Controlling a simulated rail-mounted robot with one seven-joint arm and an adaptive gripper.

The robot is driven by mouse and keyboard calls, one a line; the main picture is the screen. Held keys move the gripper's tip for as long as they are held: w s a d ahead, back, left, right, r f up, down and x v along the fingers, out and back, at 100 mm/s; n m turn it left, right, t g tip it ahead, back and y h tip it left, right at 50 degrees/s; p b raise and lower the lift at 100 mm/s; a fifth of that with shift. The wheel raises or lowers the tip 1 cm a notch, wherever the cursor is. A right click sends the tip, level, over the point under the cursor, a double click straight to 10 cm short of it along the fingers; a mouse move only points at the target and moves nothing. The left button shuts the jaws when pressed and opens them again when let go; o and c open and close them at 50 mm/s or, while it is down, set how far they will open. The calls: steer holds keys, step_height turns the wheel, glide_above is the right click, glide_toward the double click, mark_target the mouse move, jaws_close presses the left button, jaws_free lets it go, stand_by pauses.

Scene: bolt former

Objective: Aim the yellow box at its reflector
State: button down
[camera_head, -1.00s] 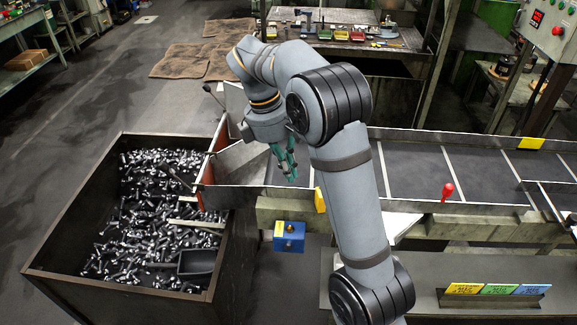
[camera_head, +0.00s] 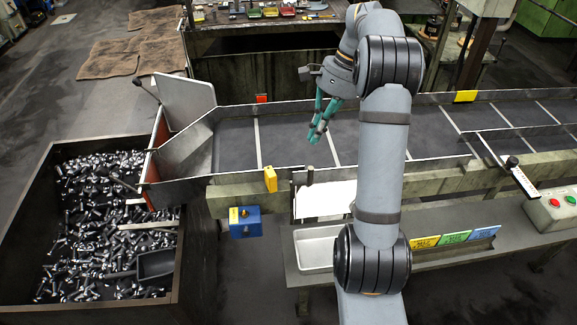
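The yellow box (camera_head: 271,179) is a small upright block on the near side rail of the conveyor. A small red plate (camera_head: 262,98) stands on the far rail roughly across from it; it may be the reflector, but I cannot tell. A yellow plate (camera_head: 466,96) also sits on the far rail, well to the right. The box's exact facing is unclear. My gripper (camera_head: 315,138) has teal fingers pointing down above the belt, right of the yellow box and apart from it. Nothing shows between the fingers, which are seen nearly edge-on.
A blue box (camera_head: 245,222) with a yellow label hangs below the near rail. A bin of bolts (camera_head: 176,262) stands at left. A dark post (camera_head: 310,176) rises by a white sheet (camera_head: 325,200). A metal tray (camera_head: 317,247) lies on the lower bench. My arm hides part of the conveyor.

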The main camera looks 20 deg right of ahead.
mark_target(271, 179)
steer(key=a+f+m, duration=0.2)
steer(key=f, duration=0.1)
steer(key=a+f+m+p, duration=0.1)
steer(key=a+f+m, duration=0.1)
steer(key=a, duration=0.1)
steer(key=s+a+f+m, duration=0.1)
steer(key=a+f+m, duration=0.1)
steer(key=f, duration=0.1)
steer(key=shift+a+f+m+p, duration=0.25)
steer(key=shift+f+m+p, duration=0.1)
steer(key=shift+m, duration=0.05)
steer(key=shift+a+f, duration=0.15)
steer(key=shift+a, duration=0.35)
